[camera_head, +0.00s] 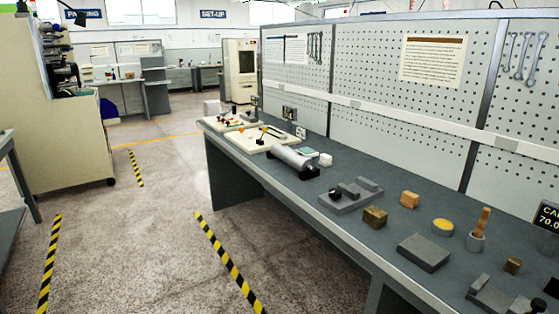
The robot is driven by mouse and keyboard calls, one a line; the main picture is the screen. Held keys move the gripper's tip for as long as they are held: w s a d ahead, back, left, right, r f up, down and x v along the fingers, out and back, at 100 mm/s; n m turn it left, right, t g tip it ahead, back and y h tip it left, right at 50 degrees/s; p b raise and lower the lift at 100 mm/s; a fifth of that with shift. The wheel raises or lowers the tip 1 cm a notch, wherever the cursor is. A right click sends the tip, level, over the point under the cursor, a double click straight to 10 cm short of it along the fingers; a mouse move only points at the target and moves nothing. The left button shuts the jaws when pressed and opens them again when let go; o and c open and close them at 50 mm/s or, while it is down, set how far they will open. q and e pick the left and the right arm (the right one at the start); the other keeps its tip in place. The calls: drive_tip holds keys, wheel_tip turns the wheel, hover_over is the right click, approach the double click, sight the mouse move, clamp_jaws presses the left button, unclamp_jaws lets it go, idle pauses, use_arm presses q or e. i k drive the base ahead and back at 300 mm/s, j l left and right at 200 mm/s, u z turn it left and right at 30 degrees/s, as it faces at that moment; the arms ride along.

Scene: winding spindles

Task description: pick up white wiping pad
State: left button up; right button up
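A small white block (325,160) that looks like the white wiping pad sits on the long grey workbench (268,176), near the middle of the camera_head view. It is just right of a grey metal cylinder (291,160). A flat pale green piece (307,151) lies beside it, towards the back. The block is small in the picture, so its material cannot be told. Neither of my grippers is in view.
Right of the white block stand a grey fixture (350,195), a brass block (375,217), a tan block (409,199), a yellow-topped round tin (443,227) and a grey plate (423,252). A pegboard wall (390,110) closes the bench's back. Open floor (165,240) lies left.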

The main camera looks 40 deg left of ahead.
sight(326, 161)
drive_tip(key=u, duration=1.05)
